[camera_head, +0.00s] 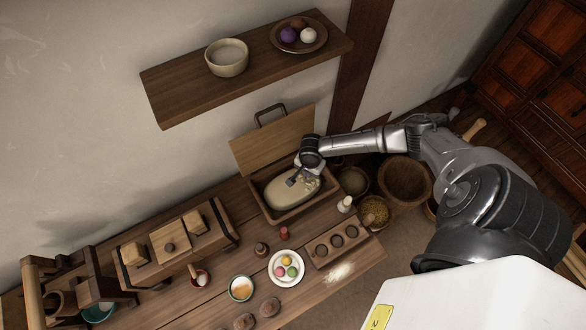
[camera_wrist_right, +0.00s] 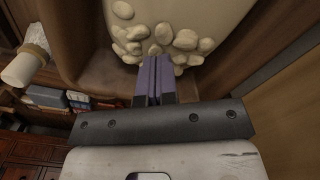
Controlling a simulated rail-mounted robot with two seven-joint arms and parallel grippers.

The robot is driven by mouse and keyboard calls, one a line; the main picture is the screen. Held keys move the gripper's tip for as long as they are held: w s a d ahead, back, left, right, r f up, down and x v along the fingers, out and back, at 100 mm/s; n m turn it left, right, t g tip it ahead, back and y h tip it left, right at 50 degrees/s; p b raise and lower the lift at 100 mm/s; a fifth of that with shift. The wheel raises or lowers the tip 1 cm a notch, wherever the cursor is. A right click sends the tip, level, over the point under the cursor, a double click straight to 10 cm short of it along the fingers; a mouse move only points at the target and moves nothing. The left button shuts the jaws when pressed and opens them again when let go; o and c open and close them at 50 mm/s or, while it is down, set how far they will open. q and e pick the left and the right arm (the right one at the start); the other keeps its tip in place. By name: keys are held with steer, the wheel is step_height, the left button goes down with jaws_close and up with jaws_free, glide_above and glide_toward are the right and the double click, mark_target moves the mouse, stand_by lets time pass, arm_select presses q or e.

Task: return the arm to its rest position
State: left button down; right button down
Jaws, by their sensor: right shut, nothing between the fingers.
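My right arm reaches in from the right in the head view. Its gripper (camera_head: 291,182) is over the open wooden box (camera_head: 272,216), at the cream-coloured mass inside it. The right wrist view shows the two fingers (camera_wrist_right: 156,64) shut together with nothing between them. Pale rounded lumps (camera_wrist_right: 186,40) lie just beyond the fingertips, on the cream mass (camera_wrist_right: 215,14). I cannot tell whether the fingertips touch the lumps. My left gripper is not in view.
The box's raised lid (camera_head: 268,138) stands behind it, below a wall shelf (camera_head: 185,95). Bowls (camera_head: 404,180) stand to the right, near my arm. A white plate with coloured balls (camera_head: 286,280), a holed block (camera_head: 336,243) and a small white bottle (camera_head: 345,204) stand in front.

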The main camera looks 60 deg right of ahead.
stand_by(0.4)
steer(key=shift+f+b, duration=0.5)
steer(key=shift+f, duration=0.9)
steer(key=shift+r, duration=0.15)
step_height(320, 180, up, 2)
steer(key=p, duration=0.3)
steer(key=shift+r, duration=0.35)
